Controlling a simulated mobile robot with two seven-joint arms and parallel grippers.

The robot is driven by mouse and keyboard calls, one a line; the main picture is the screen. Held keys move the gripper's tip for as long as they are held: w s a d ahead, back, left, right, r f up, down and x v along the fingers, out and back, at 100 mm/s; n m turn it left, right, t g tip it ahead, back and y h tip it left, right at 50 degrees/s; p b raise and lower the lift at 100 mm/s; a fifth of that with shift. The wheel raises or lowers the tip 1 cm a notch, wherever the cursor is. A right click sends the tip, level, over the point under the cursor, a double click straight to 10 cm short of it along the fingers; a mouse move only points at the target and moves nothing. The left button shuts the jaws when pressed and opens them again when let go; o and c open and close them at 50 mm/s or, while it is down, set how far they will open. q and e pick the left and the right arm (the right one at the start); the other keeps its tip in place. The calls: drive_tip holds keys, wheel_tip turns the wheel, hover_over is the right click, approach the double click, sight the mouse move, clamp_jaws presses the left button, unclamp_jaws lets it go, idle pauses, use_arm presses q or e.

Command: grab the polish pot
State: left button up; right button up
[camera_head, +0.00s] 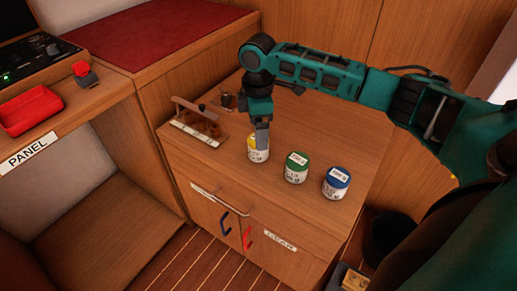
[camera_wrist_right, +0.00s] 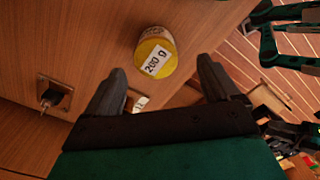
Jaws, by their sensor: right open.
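Three white pots stand in a row on the wooden cabinet top: one with a yellow lid (camera_head: 252,155), one with a green lid (camera_head: 296,168) and one with a blue lid (camera_head: 336,183). I cannot read which one is the polish pot. My right gripper (camera_head: 262,140) is at the yellow-lidded pot and partly covers it in the head view. In the right wrist view the yellow-lidded pot (camera_wrist_right: 156,55), its lid label ending in "0 g", lies beyond the open fingers of the right gripper (camera_wrist_right: 160,80), with nothing held.
A wooden rack (camera_head: 198,123) stands left of the pots, with a small dark fitting (camera_head: 228,100) behind it. A red tray (camera_head: 30,110) and a red-topped block (camera_head: 84,74) are on the panel ledge at left.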

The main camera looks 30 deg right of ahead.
drive_tip(key=f+b, duration=0.1)
drive_tip(key=f, duration=0.4)
drive_tip(key=shift+w+d+f+b, duration=0.15)
drive_tip(key=shift+w+f+b, duration=0.1)
drive_tip(key=shift+b, duration=0.1)
drive_tip(key=shift+r, duration=0.1)
drive_tip(key=c, duration=1.3)
